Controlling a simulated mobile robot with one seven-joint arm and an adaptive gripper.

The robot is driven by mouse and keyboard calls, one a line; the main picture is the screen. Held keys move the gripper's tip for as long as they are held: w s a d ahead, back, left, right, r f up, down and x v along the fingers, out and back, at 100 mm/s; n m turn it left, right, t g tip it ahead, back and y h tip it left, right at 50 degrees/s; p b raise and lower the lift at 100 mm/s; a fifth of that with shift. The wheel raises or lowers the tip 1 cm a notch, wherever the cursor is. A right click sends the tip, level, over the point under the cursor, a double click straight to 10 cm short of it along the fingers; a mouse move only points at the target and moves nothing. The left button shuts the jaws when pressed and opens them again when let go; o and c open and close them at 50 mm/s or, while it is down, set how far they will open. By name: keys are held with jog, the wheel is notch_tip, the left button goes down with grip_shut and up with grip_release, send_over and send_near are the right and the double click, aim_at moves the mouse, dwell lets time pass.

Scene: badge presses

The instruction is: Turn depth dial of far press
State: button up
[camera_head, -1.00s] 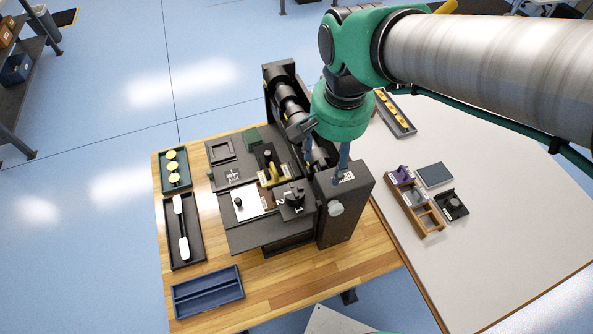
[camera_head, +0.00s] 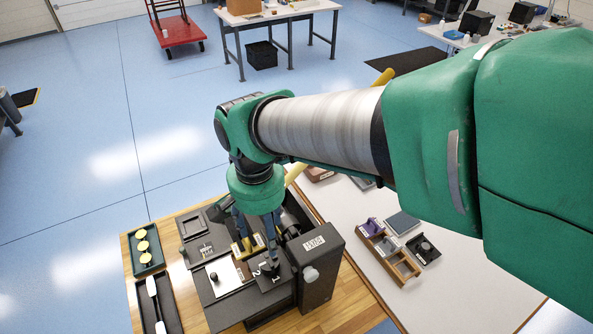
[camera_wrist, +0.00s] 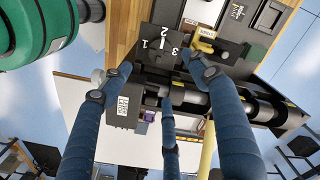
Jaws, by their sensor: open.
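A black press (camera_head: 315,268) with a white label stands on the wooden bench. Its depth dial plate (camera_wrist: 165,38) is a dark block marked 1, 2 and 3, with a dark knob in the middle. In the head view the plate (camera_head: 262,285) is partly hidden by my fingers. My gripper (camera_head: 259,254) points down over this plate, its blue fingers spread. In the wrist view my gripper (camera_wrist: 158,66) is open and empty, with fingertips on both sides of the plate. I cannot tell whether any fingertip touches the dial.
A yellow lever (camera_head: 248,244) sits close beside my fingers. A green tray with yellow discs (camera_head: 143,247) and a black tray (camera_head: 158,305) lie left. A wooden organiser (camera_head: 390,258) stands on the white table (camera_head: 440,310) at right.

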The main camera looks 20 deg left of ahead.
aim_at(269, 261)
notch_tip(269, 261, down, 13)
jog(key=shift+f, duration=0.1)
dwell(0.6)
jog(key=c, duration=1.1)
